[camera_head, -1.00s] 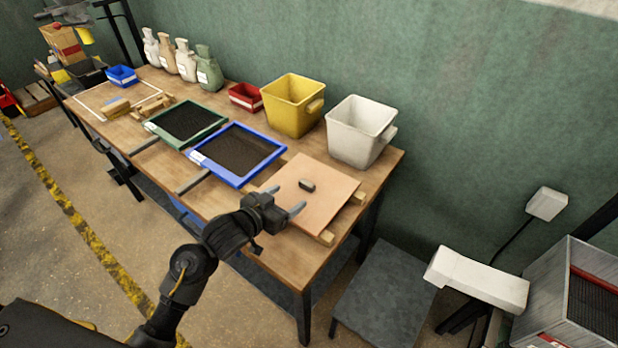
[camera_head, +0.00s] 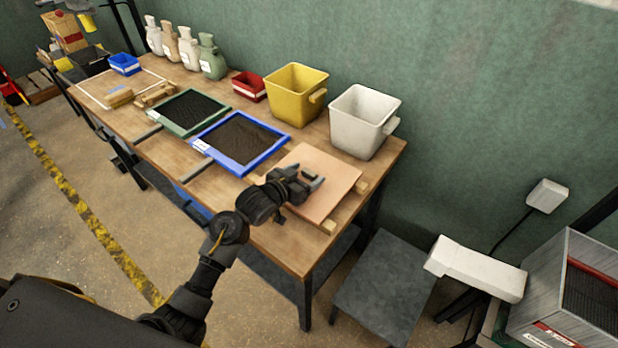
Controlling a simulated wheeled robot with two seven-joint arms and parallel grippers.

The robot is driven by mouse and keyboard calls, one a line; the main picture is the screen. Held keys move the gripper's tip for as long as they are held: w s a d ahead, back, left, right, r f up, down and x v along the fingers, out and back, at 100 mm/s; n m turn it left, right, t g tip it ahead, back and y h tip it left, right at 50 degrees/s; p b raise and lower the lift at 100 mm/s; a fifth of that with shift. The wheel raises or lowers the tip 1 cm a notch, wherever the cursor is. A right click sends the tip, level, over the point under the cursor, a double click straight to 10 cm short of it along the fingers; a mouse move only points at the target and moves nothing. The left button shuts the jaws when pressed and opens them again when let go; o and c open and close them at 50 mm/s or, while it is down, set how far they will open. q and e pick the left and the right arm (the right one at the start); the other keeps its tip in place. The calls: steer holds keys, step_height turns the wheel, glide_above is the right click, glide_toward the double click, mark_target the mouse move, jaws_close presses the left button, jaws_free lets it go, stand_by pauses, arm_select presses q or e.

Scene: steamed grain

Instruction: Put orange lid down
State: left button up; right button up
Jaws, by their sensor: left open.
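The orange lid (camera_head: 335,183) is a flat, pale orange square board at the near right end of the wooden table. It lies flat on light wooden blocks (camera_head: 328,227) that show at its right edge. My left gripper (camera_head: 314,175) is open over the left middle of the lid, around where its small dark handle was seen. The handle is hidden behind the gripper now, so I cannot tell whether the fingers touch it. My right gripper is not in view.
A blue-framed tray (camera_head: 240,178) and a green-framed tray (camera_head: 190,135) lie left of the lid. A white bucket (camera_head: 362,122) and a yellow bucket (camera_head: 293,98) stand behind. A grey stool (camera_head: 385,290) stands right of the table.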

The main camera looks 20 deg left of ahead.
arm_select(q)
steer(key=shift+x, duration=1.2)
steer(key=c, duration=1.4)
steer(key=shift+r, duration=0.1)
steer(key=shift+r, duration=0.2)
steer(key=shift+r+b, duration=0.35)
steer(key=shift+r, duration=0.65)
steer(key=s+d+r, duration=0.1)
steer(key=s+r, duration=0.2)
steer(key=s, duration=0.1)
steer(key=s+d+r, duration=0.1)
steer(key=s+r, duration=0.3)
steer(key=s, duration=0.1)
steer(key=s+d+r, duration=0.1)
steer(key=s+r, duration=0.2)
steer(key=s, duration=0.1)
steer(key=shift+s+d+r, duration=0.25)
steer(key=shift+s+d, duration=0.05)
